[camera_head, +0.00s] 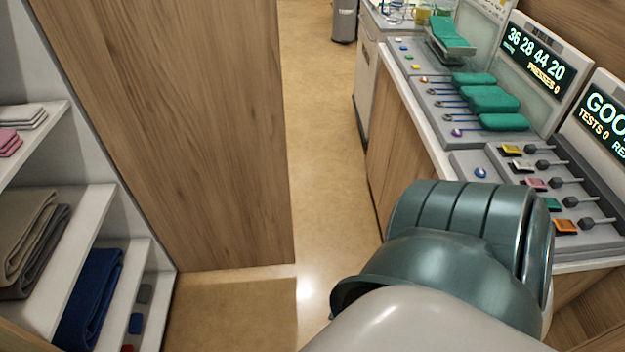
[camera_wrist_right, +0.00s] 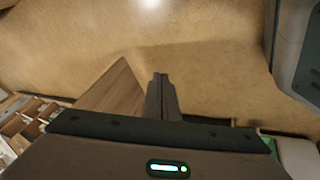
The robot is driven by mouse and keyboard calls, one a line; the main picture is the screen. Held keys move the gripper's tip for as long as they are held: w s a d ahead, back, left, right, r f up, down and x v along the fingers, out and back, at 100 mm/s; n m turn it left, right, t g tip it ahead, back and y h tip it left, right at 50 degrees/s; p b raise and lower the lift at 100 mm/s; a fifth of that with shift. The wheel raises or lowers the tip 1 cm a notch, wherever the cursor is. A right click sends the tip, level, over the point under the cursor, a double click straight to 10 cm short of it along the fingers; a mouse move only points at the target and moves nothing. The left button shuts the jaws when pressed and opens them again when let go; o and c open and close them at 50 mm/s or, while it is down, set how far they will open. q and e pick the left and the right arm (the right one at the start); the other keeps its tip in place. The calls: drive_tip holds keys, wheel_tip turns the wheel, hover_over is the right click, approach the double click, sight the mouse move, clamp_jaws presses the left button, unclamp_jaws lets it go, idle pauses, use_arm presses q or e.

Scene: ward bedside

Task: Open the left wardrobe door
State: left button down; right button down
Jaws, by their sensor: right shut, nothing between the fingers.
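The wardrobe stands open at the left of the head view, with its white shelves (camera_head: 85,215) showing. A tall wooden panel (camera_head: 170,130) stands upright at the shelves' right side, swung out like an open door; I cannot tell from this view whether it is the left door. My right gripper (camera_wrist_right: 162,82) shows in the right wrist view, its fingers together and empty above the floor. A wooden panel (camera_wrist_right: 117,92) lies just left of the fingers in that view; contact cannot be judged. My left gripper is out of view.
Folded towels (camera_head: 30,240) and a blue cloth (camera_head: 90,298) lie on the shelves. A counter with buttons, levers and green pads (camera_head: 490,98) runs along the right, with lit displays (camera_head: 540,55). The tan floor (camera_head: 325,150) between is clear, with a grey bin (camera_head: 344,20) far back.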

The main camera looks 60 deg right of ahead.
drive_tip(key=s+a+f+g+y, duration=0.2)
drive_tip(key=s+a+f+g, duration=0.2)
drive_tip(key=s+a+f, duration=1.1)
drive_tip(key=s+a, duration=0.1)
drive_tip(key=s, duration=0.3)
drive_tip(key=shift+a+f+m, duration=0.15)
drive_tip(key=shift+a+m, duration=0.2)
drive_tip(key=shift+m, duration=0.05)
drive_tip(key=shift+s, duration=0.15)
